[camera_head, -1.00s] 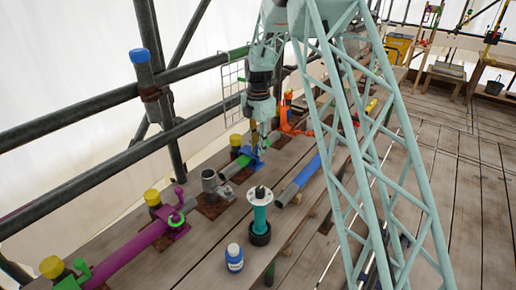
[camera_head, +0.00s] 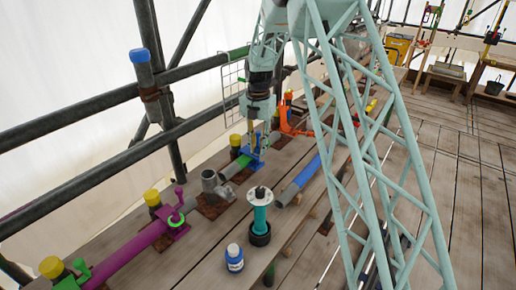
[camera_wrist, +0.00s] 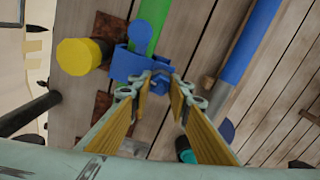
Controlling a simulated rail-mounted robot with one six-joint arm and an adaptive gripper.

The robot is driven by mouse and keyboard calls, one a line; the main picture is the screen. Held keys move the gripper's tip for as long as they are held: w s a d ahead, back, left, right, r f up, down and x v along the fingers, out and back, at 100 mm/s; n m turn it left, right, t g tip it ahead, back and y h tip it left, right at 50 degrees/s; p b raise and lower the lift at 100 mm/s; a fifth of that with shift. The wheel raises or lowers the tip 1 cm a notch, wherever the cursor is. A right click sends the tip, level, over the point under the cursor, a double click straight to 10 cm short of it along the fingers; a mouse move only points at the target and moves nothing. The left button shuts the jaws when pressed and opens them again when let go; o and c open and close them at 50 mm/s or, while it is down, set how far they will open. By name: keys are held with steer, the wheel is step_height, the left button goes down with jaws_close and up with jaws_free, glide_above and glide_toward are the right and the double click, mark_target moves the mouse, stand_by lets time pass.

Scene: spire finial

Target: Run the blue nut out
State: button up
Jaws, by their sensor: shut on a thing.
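A blue clamp (camera_head: 248,158) sits around a green pole on the plank deck, below my wrist. In the wrist view the clamp (camera_wrist: 128,63) shows as a blue block across the green pole (camera_wrist: 150,22), with a round blue disc (camera_wrist: 140,36) at its side. My gripper (camera_head: 262,153) points down at the clamp's right side. In the wrist view my gripper (camera_wrist: 161,78) has its tips closed on a blue part at the clamp's near edge, which I take as the blue nut (camera_wrist: 161,86). The fingers hide most of it.
A yellow-capped post (camera_wrist: 82,57) stands close left of the clamp. A blue-and-grey pole (camera_head: 299,180) lies to the right. A teal post with a white flange (camera_head: 260,196) and a blue bottle (camera_head: 234,258) stand nearer. A steel rail runs behind.

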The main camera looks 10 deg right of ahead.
steer(key=o, duration=0.9)
steer(key=shift+c, duration=0.2)
steer(key=shift+r, duration=0.15)
step_height(320, 180, up, 12)
stand_by(0.3)
stand_by(0.4)
